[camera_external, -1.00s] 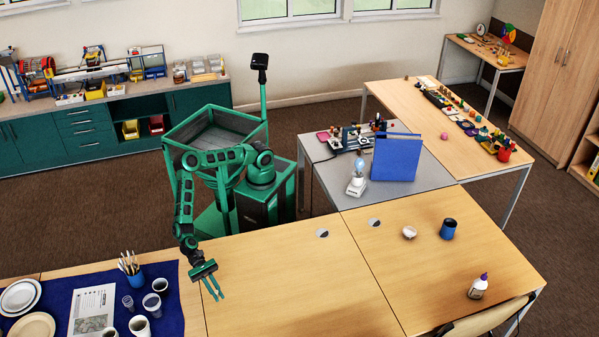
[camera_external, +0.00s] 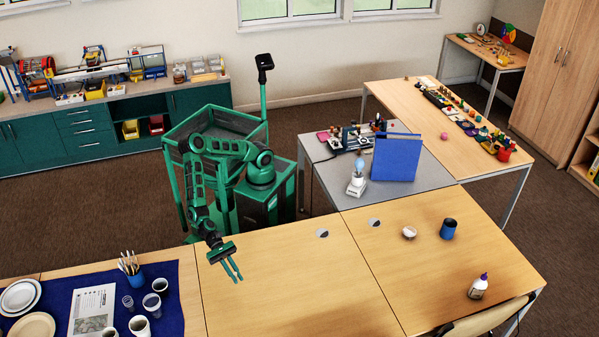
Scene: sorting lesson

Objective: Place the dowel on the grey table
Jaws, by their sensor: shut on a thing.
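The grey table (camera_external: 405,189) stands right of my body, beyond the wooden tables in front of me. My gripper (camera_external: 235,272) is above the left part of the middle wooden table, pointing down and slightly right. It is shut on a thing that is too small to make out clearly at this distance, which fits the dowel. No other dowel can be picked out in the view.
On the grey table stand a blue folder (camera_external: 397,157), a small lamp-like item (camera_external: 357,180) and several small things at the back. The middle wooden table (camera_external: 290,285) is mostly clear. A blue mat (camera_external: 178,310) with cups lies left.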

